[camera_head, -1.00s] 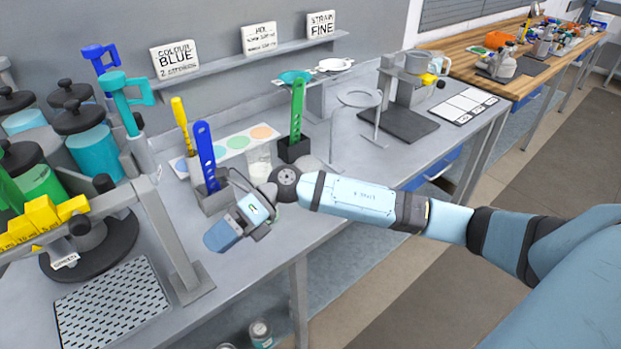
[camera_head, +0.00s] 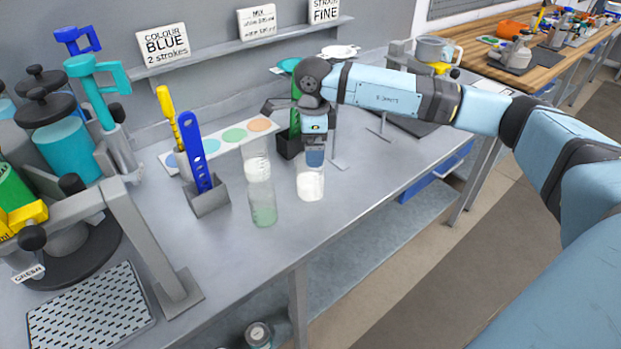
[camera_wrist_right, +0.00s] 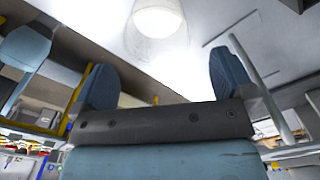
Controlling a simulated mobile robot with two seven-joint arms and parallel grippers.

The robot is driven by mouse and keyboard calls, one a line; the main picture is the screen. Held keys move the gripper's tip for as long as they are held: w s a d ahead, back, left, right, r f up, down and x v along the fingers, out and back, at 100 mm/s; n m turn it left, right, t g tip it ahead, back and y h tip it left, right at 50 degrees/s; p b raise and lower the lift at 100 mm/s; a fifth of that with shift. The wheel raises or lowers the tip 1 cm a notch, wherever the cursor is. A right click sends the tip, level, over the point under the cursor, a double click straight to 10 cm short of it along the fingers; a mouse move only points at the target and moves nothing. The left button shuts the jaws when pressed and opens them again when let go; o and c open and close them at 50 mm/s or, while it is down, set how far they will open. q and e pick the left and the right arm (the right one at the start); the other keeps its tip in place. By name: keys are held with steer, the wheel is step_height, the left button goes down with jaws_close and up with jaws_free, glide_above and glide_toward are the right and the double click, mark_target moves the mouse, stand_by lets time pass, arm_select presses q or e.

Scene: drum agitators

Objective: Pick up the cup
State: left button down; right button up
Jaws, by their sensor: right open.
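Three clear cups stand on the grey bench in the head view: one with white contents (camera_head: 310,184), one with a greenish tint (camera_head: 263,206), and one pale cup (camera_head: 257,165) farther back. My right gripper (camera_head: 315,158) points down at the top of the white-filled cup, overlapping its rim in the picture; contact cannot be told. In the wrist view, its two blue fingers (camera_wrist_right: 167,78) are spread apart with nothing between them. A clear cup (camera_wrist_right: 157,40) with a white round patch lies beyond the fingertips. My left gripper is out of view.
A holder with a blue strip (camera_head: 208,200) stands left of the cups. A black holder (camera_head: 289,144) with a green strip stands behind them, partly hidden by my arm. A grey stand (camera_head: 150,245) is farther left. The bench's front is clear.

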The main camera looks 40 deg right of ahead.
mark_target(310, 172)
steer(key=shift+w+a+f+p, duration=0.1)
steer(key=shift+a+f+p, duration=0.05)
steer(key=shift+f, duration=1.25)
steer(key=shift+a+f+p, duration=0.1)
steer(key=shift+f+p, duration=0.1)
steer(key=shift+f, duration=1.2)
steer(key=shift+w+a+f+p, duration=0.1)
steer(key=shift+a+f+p, duration=0.05)
steer(key=shift+f, duration=1.25)
steer(key=c, duration=1)
